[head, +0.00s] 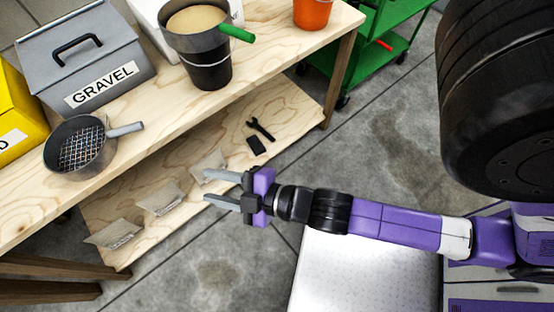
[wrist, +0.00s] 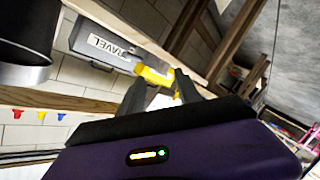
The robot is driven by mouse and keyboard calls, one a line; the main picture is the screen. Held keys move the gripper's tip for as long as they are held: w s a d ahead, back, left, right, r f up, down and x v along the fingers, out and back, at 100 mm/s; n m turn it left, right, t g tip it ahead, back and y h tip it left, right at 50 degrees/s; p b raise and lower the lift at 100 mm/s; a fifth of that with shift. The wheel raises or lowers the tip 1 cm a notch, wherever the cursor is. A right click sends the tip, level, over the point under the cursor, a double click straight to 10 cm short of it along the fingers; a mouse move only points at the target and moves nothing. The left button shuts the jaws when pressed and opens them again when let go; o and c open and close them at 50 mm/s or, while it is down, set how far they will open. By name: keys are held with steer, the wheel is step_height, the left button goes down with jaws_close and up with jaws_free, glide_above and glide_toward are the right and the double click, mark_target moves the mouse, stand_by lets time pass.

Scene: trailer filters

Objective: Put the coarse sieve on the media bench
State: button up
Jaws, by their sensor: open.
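A grey round sieve with a wide wire mesh and a grey handle (head: 82,147), which looks like the coarse sieve, sits upright at the left on a light wooden bench (head: 190,112). I take this for the media bench, as it bears the GRAVEL box; no label on the bench shows. My gripper (head: 206,187) is open and empty, to the right of the sieve and apart from it, over the lower shelf in the head view. Its fingers also show in the wrist view (wrist: 161,92). I cannot make out the sieve in the wrist view.
The grey GRAVEL box (head: 85,55), a yellow box (head: 22,110) and a black bucket (head: 207,72) topped by a green-handled vessel of sand (head: 197,20) stand on the bench. An orange bucket (head: 312,12) is farther right. Bags and tools lie on the lower shelf (head: 283,110).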

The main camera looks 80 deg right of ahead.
steer(key=s+r+m, duration=0.3)
steer(key=s+m, duration=0.1)
steer(key=s, duration=0.3)
steer(key=s+r+m, duration=0.3)
steer(key=s+m, duration=0.1)
steer(key=s, duration=0.3)
steer(key=shift+s+a+r+g+y, duration=0.15)
steer(key=shift+s+a+g+y, duration=0.15)
steer(key=shift+a+y, duration=0.15)
steer(key=shift+r, duration=0.1)
step_height(320, 180, up, 5)
steer(key=p, duration=0.5)
steer(key=shift+r, duration=0.1)
